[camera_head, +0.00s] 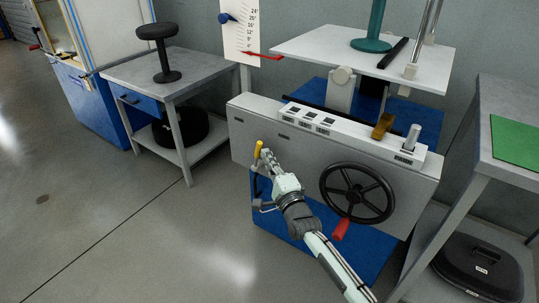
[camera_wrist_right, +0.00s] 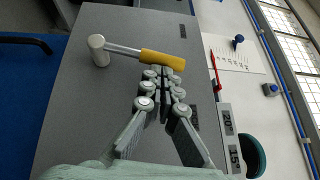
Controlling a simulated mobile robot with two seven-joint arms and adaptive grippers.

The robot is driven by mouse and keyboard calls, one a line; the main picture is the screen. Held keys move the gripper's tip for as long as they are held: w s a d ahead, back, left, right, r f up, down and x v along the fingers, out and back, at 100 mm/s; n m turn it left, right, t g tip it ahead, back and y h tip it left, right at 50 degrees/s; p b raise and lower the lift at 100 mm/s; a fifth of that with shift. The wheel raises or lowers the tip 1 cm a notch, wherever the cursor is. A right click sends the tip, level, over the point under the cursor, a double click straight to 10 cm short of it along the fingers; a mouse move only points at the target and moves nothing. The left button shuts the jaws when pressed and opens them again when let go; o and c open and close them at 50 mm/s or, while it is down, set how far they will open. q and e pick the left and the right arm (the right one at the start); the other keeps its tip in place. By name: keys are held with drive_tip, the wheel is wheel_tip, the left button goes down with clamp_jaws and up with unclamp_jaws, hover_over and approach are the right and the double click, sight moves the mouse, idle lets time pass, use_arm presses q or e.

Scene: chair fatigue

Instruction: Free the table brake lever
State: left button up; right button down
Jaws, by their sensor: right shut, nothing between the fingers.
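A lever with a yellow grip (camera_head: 258,149) is on the front of the grey machine housing (camera_head: 300,150), left of the black handwheel. In the right wrist view its yellow grip (camera_wrist_right: 163,60) is at the end of a metal rod that runs from a pale round hub (camera_wrist_right: 98,43). My right gripper (camera_head: 266,155) is shut and empty, its tips right beside the yellow grip. In the right wrist view the closed fingertips (camera_wrist_right: 164,76) lie at the grip's near edge; I cannot tell whether they touch it. My left gripper is not in view.
The black handwheel (camera_head: 356,192) with a red handle (camera_head: 341,229) is right of my arm. A white table plate (camera_head: 310,45) is above the housing. A side table (camera_head: 477,150) stands at right, a stool-like stand (camera_head: 158,50) on a bench at left. The floor at front left is clear.

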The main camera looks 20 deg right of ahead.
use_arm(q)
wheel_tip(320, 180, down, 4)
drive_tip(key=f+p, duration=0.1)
use_arm(e)
drive_tip(key=shift+w+a+r, duration=0.7)
drive_tip(key=shift+w+a, duration=0.15)
drive_tip(key=shift+w, duration=0.15)
use_arm(q)
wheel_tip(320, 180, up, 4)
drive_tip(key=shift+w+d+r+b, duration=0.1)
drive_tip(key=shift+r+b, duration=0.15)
drive_tip(key=shift+b, duration=0.3)
use_arm(e)
drive_tip(key=w+a, duration=0.2)
drive_tip(key=w, duration=0.1)
drive_tip(key=shift+a+r, duration=0.1)
drive_tip(key=shift+r, duration=0.1)
drive_tip(key=shift+r, duration=0.1)
